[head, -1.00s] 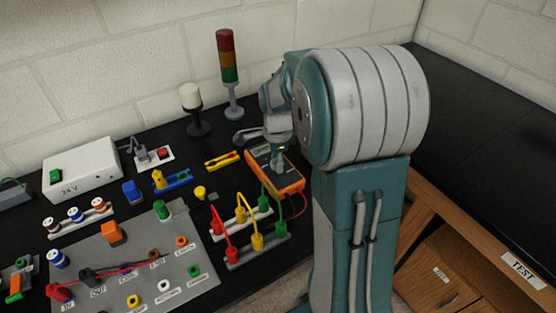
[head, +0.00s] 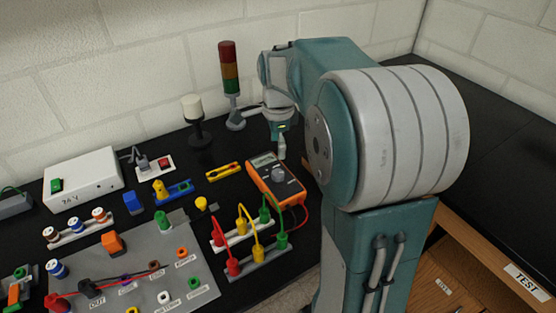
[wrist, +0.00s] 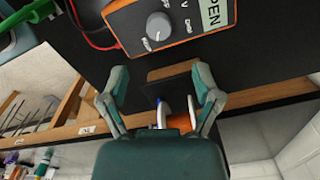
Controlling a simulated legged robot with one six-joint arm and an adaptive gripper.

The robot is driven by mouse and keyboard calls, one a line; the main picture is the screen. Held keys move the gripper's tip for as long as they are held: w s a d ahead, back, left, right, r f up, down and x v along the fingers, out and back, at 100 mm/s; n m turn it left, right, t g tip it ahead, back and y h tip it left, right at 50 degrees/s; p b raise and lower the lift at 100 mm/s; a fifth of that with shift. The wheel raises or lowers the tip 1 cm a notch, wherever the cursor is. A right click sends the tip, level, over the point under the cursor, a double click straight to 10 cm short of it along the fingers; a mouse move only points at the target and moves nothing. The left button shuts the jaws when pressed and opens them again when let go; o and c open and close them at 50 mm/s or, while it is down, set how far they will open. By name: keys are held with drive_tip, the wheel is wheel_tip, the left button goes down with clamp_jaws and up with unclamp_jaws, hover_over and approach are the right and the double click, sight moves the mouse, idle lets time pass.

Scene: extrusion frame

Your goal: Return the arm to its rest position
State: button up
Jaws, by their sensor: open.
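My arm is raised at the right of the head view, its large teal and grey shoulder in front. My gripper (head: 281,148) points down beside the stack light, behind the orange multimeter. In the wrist view my gripper (wrist: 162,84) has its two teal fingers spread apart, with nothing held between them. The multimeter (head: 276,182) lies on the black bench, apart from the fingers.
A stack light (head: 229,75) stands close to my wrist, with a white-topped beacon (head: 192,106) to its left. A white power supply (head: 82,177), a grey jack panel (head: 135,240) and terminal strips with colored leads fill the bench. The black bench top (head: 505,145) at right is clear.

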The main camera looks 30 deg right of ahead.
wheel_tip(320, 180, up, 3)
drive_tip(key=shift+f, duration=0.2)
idle(0.4)
drive_tip(key=s+a+r+n+t, duration=0.1)
drive_tip(key=s+a+n+t, duration=0.1)
drive_tip(key=s+a+n, duration=0.4)
drive_tip(key=s+a+n+t, duration=0.3)
drive_tip(key=s+a+n, duration=0.3)
drive_tip(key=s+n, duration=0.7)
drive_tip(key=shift+a+r+n+t, duration=0.3)
drive_tip(key=shift+a+r+n, duration=0.1)
drive_tip(key=shift+n, duration=0.7)
